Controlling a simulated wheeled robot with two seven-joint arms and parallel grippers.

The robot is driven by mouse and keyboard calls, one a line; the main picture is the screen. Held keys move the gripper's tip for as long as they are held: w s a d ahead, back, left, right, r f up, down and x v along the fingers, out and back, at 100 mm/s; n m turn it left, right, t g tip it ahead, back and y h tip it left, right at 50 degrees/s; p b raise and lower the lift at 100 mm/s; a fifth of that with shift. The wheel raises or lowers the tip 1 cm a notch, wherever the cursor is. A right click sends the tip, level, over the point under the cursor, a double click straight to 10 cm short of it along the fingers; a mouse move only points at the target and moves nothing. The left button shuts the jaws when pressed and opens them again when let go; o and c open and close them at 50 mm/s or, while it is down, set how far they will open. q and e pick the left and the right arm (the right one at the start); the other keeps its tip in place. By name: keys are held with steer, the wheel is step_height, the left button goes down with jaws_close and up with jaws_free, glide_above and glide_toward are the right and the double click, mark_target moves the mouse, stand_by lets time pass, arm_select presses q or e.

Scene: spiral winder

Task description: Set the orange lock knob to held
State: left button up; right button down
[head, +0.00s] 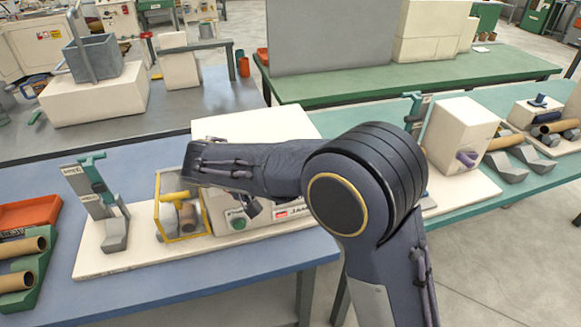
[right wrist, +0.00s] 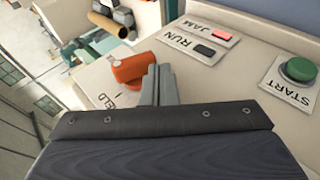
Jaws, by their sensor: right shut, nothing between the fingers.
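In the right wrist view the orange lock knob (right wrist: 130,68) sits on the cream machine panel. Its lettered scale is partly covered; the end of a word, "ELD", shows below it. My right gripper (right wrist: 163,72) is shut and empty, with its fingertips at the right side of the knob. I cannot tell whether they touch it. In the head view my right arm reaches across the front of the machine (head: 265,125) and hides the knob. My left gripper is not in view.
Beside the knob are a RUN/JAM plate (right wrist: 183,42) with a red lamp and a green START button (right wrist: 299,69). The yellow-framed guard (head: 158,212) stands left of the panel. An orange tray (head: 30,214) and green rack of tubes are at the far left of the blue table.

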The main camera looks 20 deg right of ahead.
steer(key=shift+d, duration=0.1)
stand_by(0.6)
steer(key=shift+d+r, duration=0.3)
steer(key=shift+d, duration=0.45)
steer(key=shift+r, duration=0.1)
steer(key=v, duration=0.8)
steer(key=shift+a+f, duration=0.25)
steer(key=shift+a, duration=0.1)
